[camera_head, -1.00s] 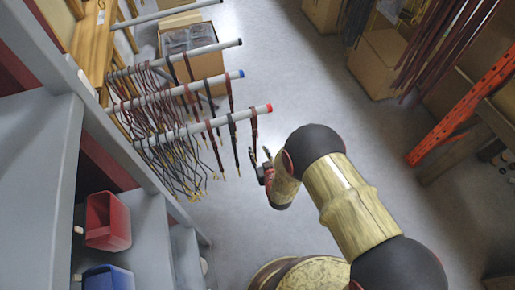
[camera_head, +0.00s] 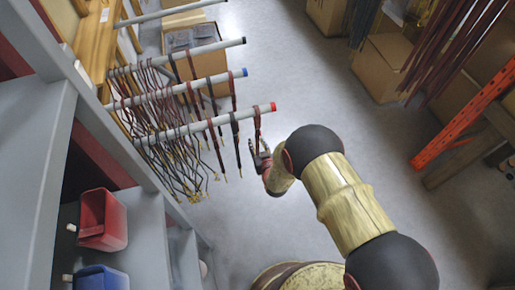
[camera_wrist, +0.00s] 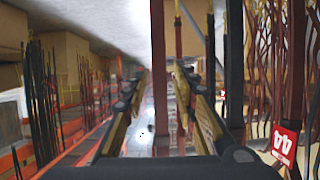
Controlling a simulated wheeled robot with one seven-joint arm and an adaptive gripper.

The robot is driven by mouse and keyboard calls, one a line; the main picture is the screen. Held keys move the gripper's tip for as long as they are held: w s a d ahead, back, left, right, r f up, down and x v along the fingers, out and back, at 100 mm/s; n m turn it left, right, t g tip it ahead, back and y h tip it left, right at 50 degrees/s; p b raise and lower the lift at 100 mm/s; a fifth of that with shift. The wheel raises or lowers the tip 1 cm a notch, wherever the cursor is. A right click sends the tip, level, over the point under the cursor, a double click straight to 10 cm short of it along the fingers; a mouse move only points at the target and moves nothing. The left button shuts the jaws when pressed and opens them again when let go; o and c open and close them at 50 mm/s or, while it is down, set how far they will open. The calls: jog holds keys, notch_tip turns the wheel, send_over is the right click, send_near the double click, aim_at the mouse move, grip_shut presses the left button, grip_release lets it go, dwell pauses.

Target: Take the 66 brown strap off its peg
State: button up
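A brown strap (camera_head: 257,122) hangs from the outer end of the red-tipped peg (camera_head: 205,126). I cannot read a number on it, so I cannot confirm it is the 66 strap. My gripper (camera_head: 260,150) is at this strap's lower part in the head view. In the wrist view my gripper (camera_wrist: 160,78) has its two fingers apart, with a dark brownish strap (camera_wrist: 158,45) running upright between them. I cannot tell whether either finger touches it. Another strap at the right of the wrist view carries a red tag (camera_wrist: 285,143) with white digits that look like 44.
A blue-tipped peg (camera_head: 190,90) and a black-tipped peg (camera_head: 190,53) hold many more straps, close together to the left. Grey shelving with a red bin (camera_head: 103,220) and a blue bin (camera_head: 101,280) stands at left.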

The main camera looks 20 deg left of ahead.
aim_at(258, 140)
jog(key=c, duration=0.6)
grip_shut()
jog(key=shift+r, duration=0.1)
jog(key=shift+r+p, duration=0.35)
jog(key=shift+r, duration=0.2)
notch_tip(258, 140, up, 2)
jog(key=shift+r+p, duration=0.2)
jog(key=shift+p, duration=0.45)
jog(key=w+d+p, duration=0.1)
jog(key=w+d, duration=0.3)
jog(key=d, duration=0.3)
jog(key=w+d+p, duration=0.1)
jog(key=w+d, duration=0.4)
jog(key=d, duration=0.3)
jog(key=shift+w+d+p, duration=0.2)
jog(key=shift+w+p, duration=0.05)
jog(key=shift+p, duration=0.15)
jog(key=shift+f, duration=0.1)
